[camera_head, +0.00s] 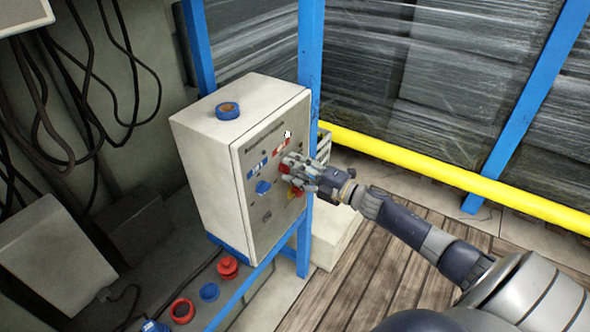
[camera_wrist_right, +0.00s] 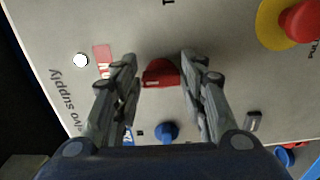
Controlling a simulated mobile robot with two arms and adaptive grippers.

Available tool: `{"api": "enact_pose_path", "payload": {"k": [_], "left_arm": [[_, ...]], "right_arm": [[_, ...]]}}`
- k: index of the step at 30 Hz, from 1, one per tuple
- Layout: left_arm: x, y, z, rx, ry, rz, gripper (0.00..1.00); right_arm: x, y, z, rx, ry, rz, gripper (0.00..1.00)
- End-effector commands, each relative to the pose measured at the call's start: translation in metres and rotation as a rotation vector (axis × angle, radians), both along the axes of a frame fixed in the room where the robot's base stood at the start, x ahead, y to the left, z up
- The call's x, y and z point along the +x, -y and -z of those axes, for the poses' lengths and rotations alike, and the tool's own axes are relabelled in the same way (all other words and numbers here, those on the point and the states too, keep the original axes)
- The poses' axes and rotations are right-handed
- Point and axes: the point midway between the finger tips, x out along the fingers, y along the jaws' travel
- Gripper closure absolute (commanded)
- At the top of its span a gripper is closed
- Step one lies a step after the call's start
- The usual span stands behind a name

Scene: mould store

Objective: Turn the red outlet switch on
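The red outlet switch (camera_wrist_right: 161,73) is a rotary knob on the front panel of a pale control box (camera_head: 205,150). My right gripper (camera_head: 290,165) is at the panel and hides most of the red switch in the head view. In the right wrist view the two fingertips of the right gripper (camera_wrist_right: 159,66) stand open on either side of the red knob. The right fingertip is very close to it; I cannot tell whether it touches. A white round lamp (camera_wrist_right: 80,60) and a red label (camera_wrist_right: 103,60) are near the switch. My left gripper is out of view.
A blue switch (camera_wrist_right: 167,131) and a red-and-yellow emergency button (camera_wrist_right: 300,22) share the panel. A blue tape roll (camera_head: 228,111) lies on top of the box. Blue posts (camera_head: 310,60) and a yellow rail (camera_head: 400,160) stand behind. Red and blue parts lie below.

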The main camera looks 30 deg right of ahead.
Motion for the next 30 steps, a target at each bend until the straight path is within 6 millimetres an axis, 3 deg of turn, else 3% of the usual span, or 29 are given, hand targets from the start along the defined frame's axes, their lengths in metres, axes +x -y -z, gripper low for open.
{"api": "enact_pose_path", "payload": {"k": [14,30], "left_arm": [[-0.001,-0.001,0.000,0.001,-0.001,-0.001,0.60],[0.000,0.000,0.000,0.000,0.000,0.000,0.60]], "right_arm": [[-0.005,0.001,0.002,-0.002,-0.002,-0.002,0.45],[-0.078,0.031,0.003,-0.002,-0.005,-0.002,0.45]]}}
